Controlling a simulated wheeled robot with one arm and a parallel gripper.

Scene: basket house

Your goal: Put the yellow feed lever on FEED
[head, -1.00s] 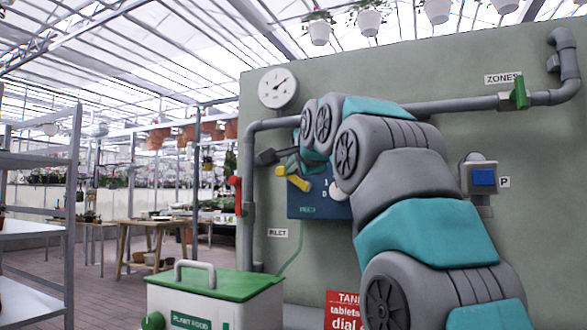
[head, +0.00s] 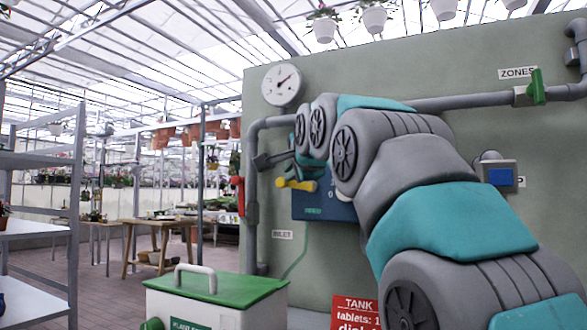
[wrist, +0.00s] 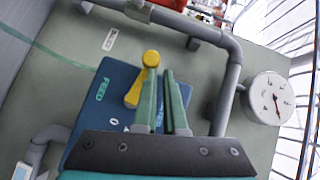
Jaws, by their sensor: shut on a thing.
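The yellow feed lever (head: 297,184) is on the blue panel (head: 325,208) on the wall. It lies nearly level in the head view, its knob end to the left. The FEED label (head: 314,211) is low on the panel, below the lever; it also shows in the wrist view (wrist: 103,90). In the wrist view the lever's knob (wrist: 151,59) is at the tips of my gripper (wrist: 160,75). The green fingers are close together and shut at the lever; the exact contact is partly hidden. My arm covers the panel's right part in the head view.
A grey pipe (head: 253,200) with a red handle (head: 237,182) runs left of the panel. A gauge (head: 283,85) is above. A plant food box (head: 225,288) with a green lid stands below. A blue button (head: 501,176) is to the right.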

